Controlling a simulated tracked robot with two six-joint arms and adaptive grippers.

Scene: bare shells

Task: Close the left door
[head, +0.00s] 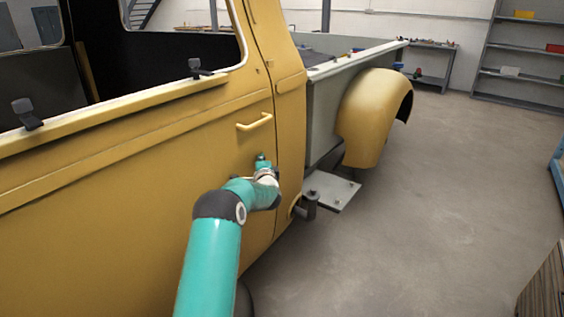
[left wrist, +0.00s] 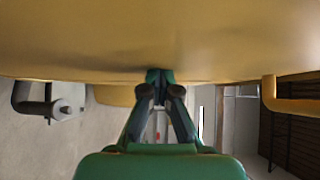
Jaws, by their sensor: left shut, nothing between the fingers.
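The left door (head: 130,175) is the yellow panel of a truck cab that fills the left of the head view, with a yellow bar handle (head: 254,122) near its rear edge. It lies close to flush with the cab pillar behind it; I cannot tell whether a small gap is left. My left gripper (head: 262,159) is at the door's outer face, below the handle. In the left wrist view its fingers (left wrist: 160,76) are together, tips at or against the yellow panel (left wrist: 160,40), and the handle (left wrist: 270,93) shows at the right. My right gripper is out of view.
Behind the cab are a grey truck bed (head: 325,110), a yellow rear fender (head: 365,115) and a low metal step plate (head: 332,189). Shelves (head: 520,73) stand at the far wall. The concrete floor (head: 420,220) to the right is clear. A wooden piece (head: 545,290) stands at lower right.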

